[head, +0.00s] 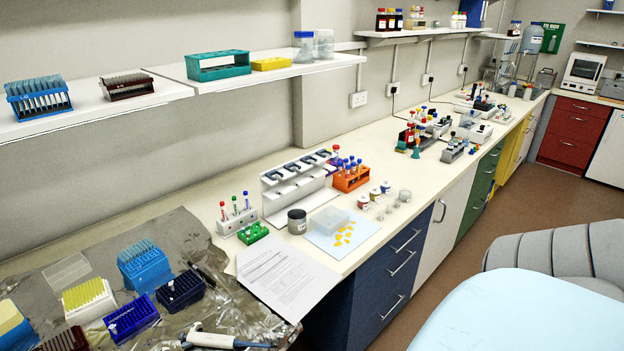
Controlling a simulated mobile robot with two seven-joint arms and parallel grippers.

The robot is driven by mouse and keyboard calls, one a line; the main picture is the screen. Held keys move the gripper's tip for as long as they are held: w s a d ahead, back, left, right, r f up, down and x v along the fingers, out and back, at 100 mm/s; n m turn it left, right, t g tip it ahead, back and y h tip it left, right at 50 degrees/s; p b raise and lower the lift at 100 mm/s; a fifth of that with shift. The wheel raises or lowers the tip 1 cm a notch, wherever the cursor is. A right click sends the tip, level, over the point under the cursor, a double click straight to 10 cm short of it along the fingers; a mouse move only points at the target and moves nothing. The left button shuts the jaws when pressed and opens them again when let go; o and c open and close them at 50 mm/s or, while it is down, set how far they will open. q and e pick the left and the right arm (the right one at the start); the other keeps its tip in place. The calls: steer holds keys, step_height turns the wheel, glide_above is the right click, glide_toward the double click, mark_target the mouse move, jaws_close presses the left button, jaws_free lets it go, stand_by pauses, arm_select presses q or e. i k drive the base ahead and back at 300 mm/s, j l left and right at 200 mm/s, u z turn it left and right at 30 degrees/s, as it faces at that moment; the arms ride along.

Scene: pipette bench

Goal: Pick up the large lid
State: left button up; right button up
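A clear, flat, rectangular lid-like piece (67,271) lies on the crumpled grey foil sheet (190,232) at the left of the bench, behind the yellow tip rack. It looks like the large lid, though no other lid is clear enough to compare its size. Nothing appears to lie on top of it. Neither of my grippers shows in the head view, so I cannot see whether they are open or shut.
Around the lid stand a yellow tip rack (89,301), a blue tip rack (145,268) and dark blue racks (181,291). A white pipette (215,340) lies at the front. A shelf (110,105) with racks overhangs the back. Papers (283,277) lie to the right.

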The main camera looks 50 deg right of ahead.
mark_target(330, 220)
steer(key=l+u, duration=0.15)
steer(key=l, duration=0.35)
steer(key=k+l+u, duration=0.15)
steer(key=l, duration=0.4)
steer(key=k+l, duration=0.1)
steer(key=l, duration=0.3)
steer(key=l+u, duration=0.1)
steer(key=l, duration=0.35)
steer(key=k+l, duration=0.15)
steer(key=l, duration=0.25)
steer(key=k+l, duration=0.1)
steer(key=l, duration=0.35)
steer(key=k+l+u, duration=0.1)
steer(key=l, duration=0.3)
